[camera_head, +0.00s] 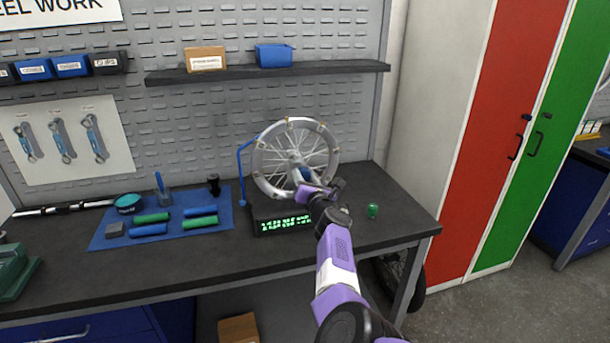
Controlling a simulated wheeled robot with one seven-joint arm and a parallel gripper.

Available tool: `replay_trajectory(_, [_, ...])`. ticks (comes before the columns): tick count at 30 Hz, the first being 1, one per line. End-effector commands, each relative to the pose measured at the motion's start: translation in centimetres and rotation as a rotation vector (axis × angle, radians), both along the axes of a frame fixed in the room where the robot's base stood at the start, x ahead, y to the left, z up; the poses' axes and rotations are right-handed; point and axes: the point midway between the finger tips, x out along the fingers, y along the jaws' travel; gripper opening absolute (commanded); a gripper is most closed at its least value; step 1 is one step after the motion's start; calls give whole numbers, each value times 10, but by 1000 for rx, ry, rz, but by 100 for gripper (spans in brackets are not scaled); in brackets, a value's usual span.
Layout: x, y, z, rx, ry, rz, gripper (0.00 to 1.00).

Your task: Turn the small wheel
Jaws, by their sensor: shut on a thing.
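The small wheel (270,165), a silver spoked rim with several small light-coloured marks around it, stands upright on the workbench. It sits over a black base with a lit green display (285,224), and a blue bent arm (241,160) rises at its left. My gripper (304,176) reaches from the lower right to the wheel's lower right part. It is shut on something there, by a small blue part. The fingers and the exact spot they hold are too small and partly hidden by my arm to tell.
A blue mat (110,241) with green and blue grips and small tools lies left of the wheel. A small green item (373,211) stands right of it. A shelf (340,69) with two boxes hangs above. Red (511,110) and green cabinet doors stand at right.

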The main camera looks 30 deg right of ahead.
Motion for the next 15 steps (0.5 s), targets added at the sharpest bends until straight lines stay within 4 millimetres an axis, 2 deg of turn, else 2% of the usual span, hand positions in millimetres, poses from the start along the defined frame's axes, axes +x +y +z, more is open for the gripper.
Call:
replay_trajectory(6, [-1, 1, -2, 106, -26, 1, 0])
replay_trajectory(15, [-1, 1, -3, 164, -42, 1, 0])
